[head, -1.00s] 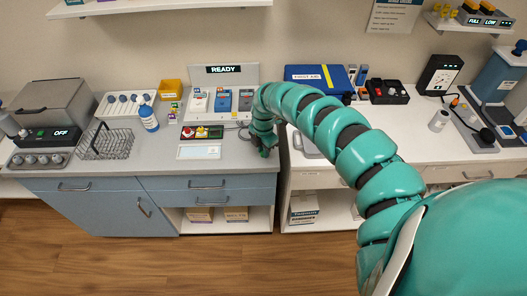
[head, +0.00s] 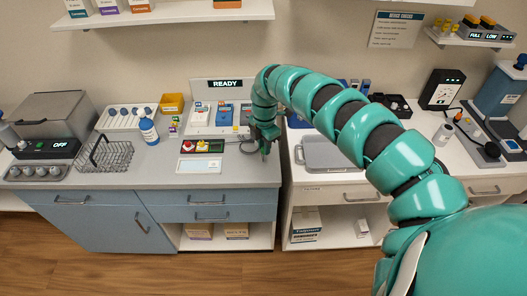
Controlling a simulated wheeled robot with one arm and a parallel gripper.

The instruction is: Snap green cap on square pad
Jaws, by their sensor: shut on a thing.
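My gripper (head: 265,154) points down at the right end of the left counter, close to the gap between the two counters. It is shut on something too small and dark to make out. A flat dark panel (head: 223,147) with red, yellow and green pieces lies on the left counter, to the left of my gripper. I cannot tell which piece, if any, is a loose cap, and I cannot pick out a square pad. My teal arm reaches in from the right and hides part of the back wall and counter.
A READY station (head: 224,84) with blue devices stands behind the panel. A white plate (head: 198,165) lies in front of it. A wire basket (head: 104,156) and a blue bottle (head: 149,131) are at left. A grey tray (head: 327,153) is right of my gripper, across the gap.

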